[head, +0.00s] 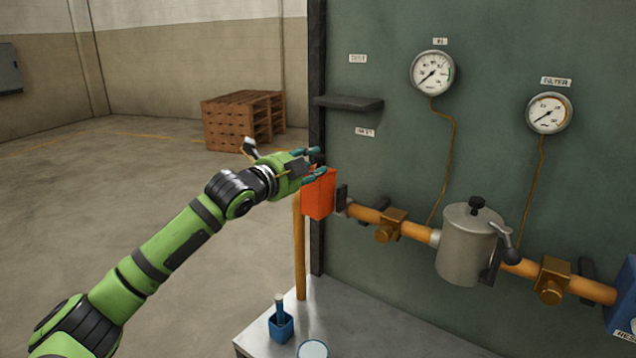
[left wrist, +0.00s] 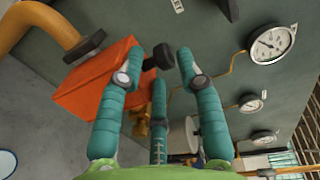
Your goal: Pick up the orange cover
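The orange cover (head: 318,194) is a box-shaped piece at the left end of the orange pipe, against the green panel. It also shows in the left wrist view (left wrist: 82,88), partly behind one finger. A black knob (left wrist: 158,57) shows beside the cover, between the spread fingertips; I cannot tell whether it is fixed to the cover. My left gripper (head: 318,163) is at the cover's top edge with its teal fingers apart. In the left wrist view the gripper (left wrist: 160,66) holds nothing, and I cannot tell whether a finger touches the cover. My right gripper is not in view.
The orange pipe (head: 362,214) runs right with brass valves and a grey metal canister (head: 468,246). A dark shelf (head: 348,103) juts out above the cover.

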